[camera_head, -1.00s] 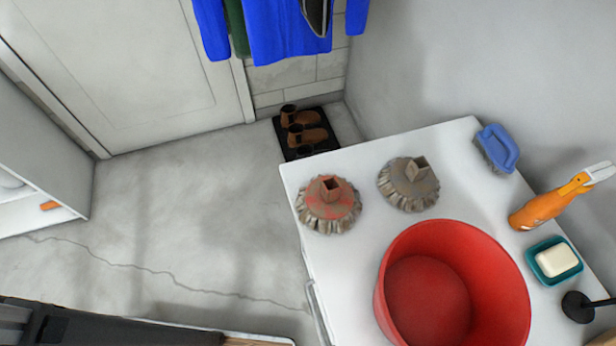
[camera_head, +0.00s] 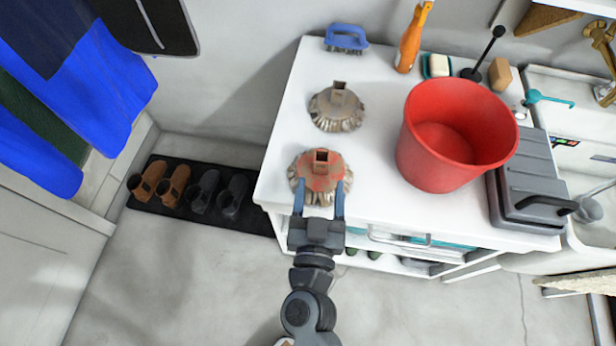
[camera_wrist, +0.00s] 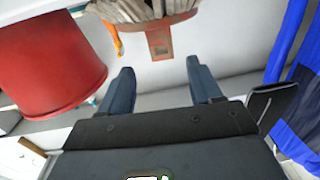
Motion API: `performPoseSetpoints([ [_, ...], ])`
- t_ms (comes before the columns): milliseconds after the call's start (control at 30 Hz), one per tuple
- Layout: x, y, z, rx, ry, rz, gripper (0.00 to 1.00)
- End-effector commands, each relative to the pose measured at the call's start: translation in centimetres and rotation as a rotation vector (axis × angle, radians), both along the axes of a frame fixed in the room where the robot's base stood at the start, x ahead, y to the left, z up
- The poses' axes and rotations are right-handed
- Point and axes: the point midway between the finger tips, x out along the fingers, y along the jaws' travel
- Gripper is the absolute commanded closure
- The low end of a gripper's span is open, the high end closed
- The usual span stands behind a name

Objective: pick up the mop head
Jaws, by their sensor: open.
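Two mop heads are on the white cabinet top. The nearer mop head (camera_head: 320,172) has a reddish cap with a square socket and a frayed grey-brown fringe. The other mop head (camera_head: 338,108) is grey-brown and sits farther back. My gripper (camera_head: 319,203) is open, with its blue fingers pointing toward the reddish mop head at the cabinet's front edge. In the wrist view, the reddish mop head (camera_wrist: 158,42) shows at the top, ahead of and between the open fingers (camera_wrist: 160,82), with nothing gripped. Its upper part is cut off there.
A red bucket (camera_head: 455,137) stands right of the mop heads on the cabinet top (camera_head: 285,125). A blue brush (camera_head: 346,38), orange bottle (camera_head: 412,40) and soap dish (camera_head: 437,66) stand behind. A grey case (camera_head: 530,185) is at right. Shoes (camera_head: 188,188) lie on a floor mat at left.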

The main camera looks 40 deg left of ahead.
Motion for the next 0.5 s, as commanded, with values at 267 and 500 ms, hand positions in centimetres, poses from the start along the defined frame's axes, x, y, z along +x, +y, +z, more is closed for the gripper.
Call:
performPoseSetpoints([
  [267, 2.0, 1.7, 0.2, 0.001, -0.002, 0.003, 0.36],
  [500, 4.3, 3.6, 0.7, 0.002, -0.003, 0.003, 0.36],
])
